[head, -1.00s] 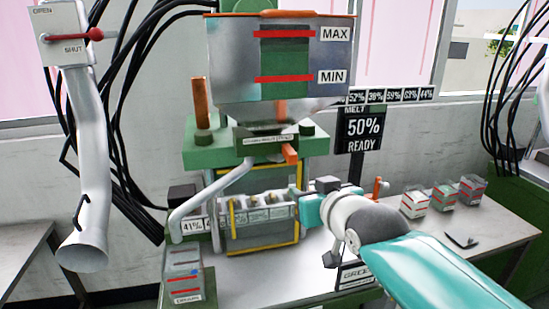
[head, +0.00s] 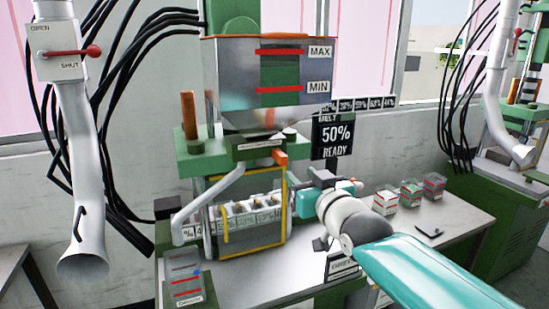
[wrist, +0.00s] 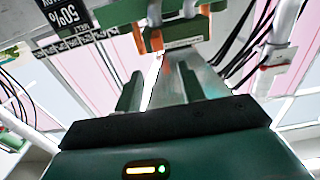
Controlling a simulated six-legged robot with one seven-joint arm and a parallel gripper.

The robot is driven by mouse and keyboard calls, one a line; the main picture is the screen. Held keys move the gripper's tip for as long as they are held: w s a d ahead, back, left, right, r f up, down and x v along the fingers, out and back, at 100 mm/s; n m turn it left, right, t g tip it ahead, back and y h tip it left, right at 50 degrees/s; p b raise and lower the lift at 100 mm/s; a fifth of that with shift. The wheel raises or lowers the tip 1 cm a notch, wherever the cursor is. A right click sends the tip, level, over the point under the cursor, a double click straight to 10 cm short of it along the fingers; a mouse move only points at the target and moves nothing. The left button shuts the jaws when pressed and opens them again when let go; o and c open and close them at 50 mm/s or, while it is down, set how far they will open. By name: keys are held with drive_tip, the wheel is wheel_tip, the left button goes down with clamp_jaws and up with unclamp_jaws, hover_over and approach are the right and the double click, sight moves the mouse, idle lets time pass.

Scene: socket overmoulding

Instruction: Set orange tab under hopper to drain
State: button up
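The steel hopper (head: 228,75) stands on the green machine, with MAX and MIN marks on its front. Under it, the orange tab (head: 280,158) sticks out at the right end of a dark labelled bar (head: 258,146); the label is too small to read. My gripper (head: 303,204) is below and slightly right of the tab, in front of the machine, apart from the tab. In the wrist view, my gripper (wrist: 160,82) has its two fingers spread with nothing seen between them. Orange parts (wrist: 156,40) show beyond the fingertips; which one is the tab is hard to tell.
A "50% READY" sign (head: 336,136) stands right of the hopper. A yellow-framed mould block (head: 255,225) is below. A white pipe with a red OPEN/SHUT lever (head: 75,52) hangs at left. Small bins (head: 411,192) stand on the bench (head: 455,217) at right.

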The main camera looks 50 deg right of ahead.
sight(284, 159)
drive_tip(key=x, duration=1.3)
drive_tip(key=shift+d, duration=0.2)
clamp_jaws()
